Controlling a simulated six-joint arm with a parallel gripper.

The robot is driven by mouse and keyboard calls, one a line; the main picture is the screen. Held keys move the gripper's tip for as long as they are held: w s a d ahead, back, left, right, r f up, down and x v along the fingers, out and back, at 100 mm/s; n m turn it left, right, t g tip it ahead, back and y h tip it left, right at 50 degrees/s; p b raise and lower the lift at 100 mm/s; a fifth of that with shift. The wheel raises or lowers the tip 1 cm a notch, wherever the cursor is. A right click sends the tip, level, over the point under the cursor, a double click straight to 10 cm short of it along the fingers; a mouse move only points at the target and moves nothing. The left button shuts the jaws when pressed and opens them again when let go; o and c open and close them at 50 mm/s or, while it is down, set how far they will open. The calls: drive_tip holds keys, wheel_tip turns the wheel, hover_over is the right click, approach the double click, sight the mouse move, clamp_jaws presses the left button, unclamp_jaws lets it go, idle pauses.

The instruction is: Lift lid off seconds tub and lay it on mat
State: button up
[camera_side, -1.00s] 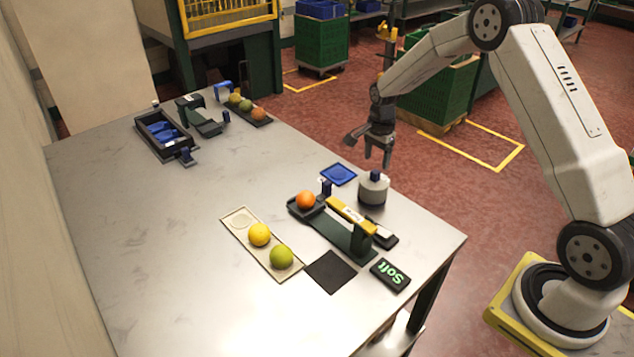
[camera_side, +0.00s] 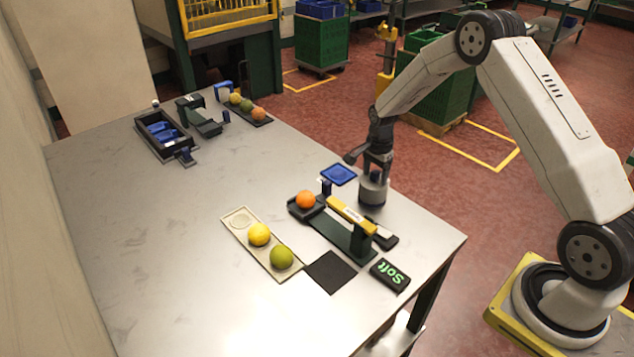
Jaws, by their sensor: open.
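The seconds tub (camera_side: 372,195) is a small grey round tub near the table's right edge. Its lid (camera_side: 373,181) is on top, and the knob is mostly hidden by my gripper. My gripper (camera_side: 375,172) points down over the lid, with its fingers open around the knob area. I cannot tell whether the fingers touch it. A blue square mat (camera_side: 339,174) lies flat on the table just left of and behind the tub, and it is bare. A black square mat (camera_side: 330,272) lies nearer the front, also bare.
A dark tester stand with a yellow bar (camera_side: 351,214) and an orange (camera_side: 305,200) is close in front of the tub. A "Soft" sign (camera_side: 390,275) lies near the front edge. A tray (camera_side: 247,241) holds two fruits. The table's left half is largely clear.

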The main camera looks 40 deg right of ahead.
sight(376, 171)
clamp_jaws()
drive_tip(key=shift+r, duration=0.2)
drive_tip(key=shift+r, duration=0.5)
wheel_tip(376, 171, up, 2)
drive_tip(key=s+a+r, duration=0.3)
drive_tip(key=s+r, duration=0.6)
drive_tip(key=s, duration=0.4)
drive_tip(key=shift+s+a+r, duration=0.25)
drive_tip(key=shift+a+r, duration=0.05)
drive_tip(key=shift+a, duration=0.05)
